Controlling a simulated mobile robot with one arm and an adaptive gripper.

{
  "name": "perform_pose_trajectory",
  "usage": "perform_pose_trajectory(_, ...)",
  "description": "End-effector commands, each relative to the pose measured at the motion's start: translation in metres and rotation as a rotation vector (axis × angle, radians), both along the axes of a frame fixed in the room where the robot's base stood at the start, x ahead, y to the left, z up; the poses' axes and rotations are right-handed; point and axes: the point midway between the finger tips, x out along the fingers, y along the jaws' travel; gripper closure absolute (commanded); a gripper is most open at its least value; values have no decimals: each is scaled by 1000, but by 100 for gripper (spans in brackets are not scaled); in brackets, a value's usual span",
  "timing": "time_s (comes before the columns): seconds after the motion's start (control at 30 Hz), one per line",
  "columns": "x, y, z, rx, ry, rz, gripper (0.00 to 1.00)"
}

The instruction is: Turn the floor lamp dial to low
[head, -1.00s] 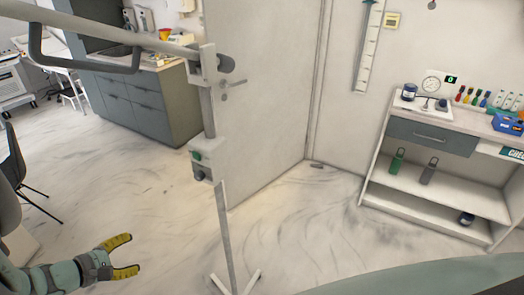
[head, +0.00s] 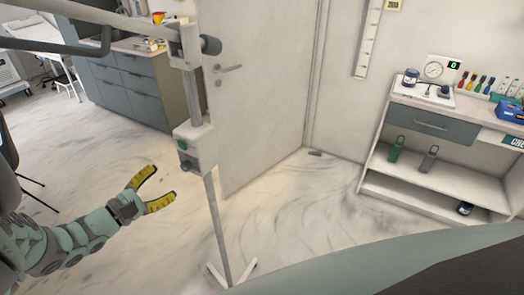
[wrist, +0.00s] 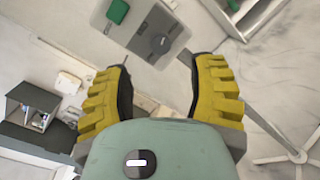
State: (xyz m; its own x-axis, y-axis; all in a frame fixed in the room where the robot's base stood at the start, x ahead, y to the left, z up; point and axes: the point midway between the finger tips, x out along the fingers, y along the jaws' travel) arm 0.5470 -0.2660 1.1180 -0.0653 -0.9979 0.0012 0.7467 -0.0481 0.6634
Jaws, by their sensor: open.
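The floor lamp (head: 216,228) stands upright on splayed feet, with a light grey control box (head: 203,143) on its pole. A green button (head: 182,146) and a dark dial (head: 187,165) below it show on the box. In the wrist view the dial (wrist: 161,43) lies ahead between the fingertips, with a light mark on it, and the green button (wrist: 117,11) is to its upper left. I cannot read a setting. My gripper (head: 163,187) has yellow fingers, open and empty, left of and slightly below the box, apart from it.
A door (head: 258,95) is behind the lamp. A shelf unit (head: 440,182) with bottles stands at the right, and a grey drawer cabinet (head: 128,88) at the back left. The lamp's arm crosses the upper left. Floor around the lamp's pole is clear.

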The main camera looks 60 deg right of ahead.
Motion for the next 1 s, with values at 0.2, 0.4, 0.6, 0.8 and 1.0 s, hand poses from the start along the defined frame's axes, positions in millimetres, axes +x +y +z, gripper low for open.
perform_pose_trajectory(0.2,-5,-39,1,-2,-2,-7,43)
perform_pose_trajectory(0.4,-5,-60,0,1,-2,-6,43)
perform_pose_trajectory(0.6,-5,-66,0,1,-2,-3,43)
perform_pose_trajectory(0.8,-5,-66,0,1,-2,-3,43)
perform_pose_trajectory(1.0,-5,-65,0,1,-2,-3,58)
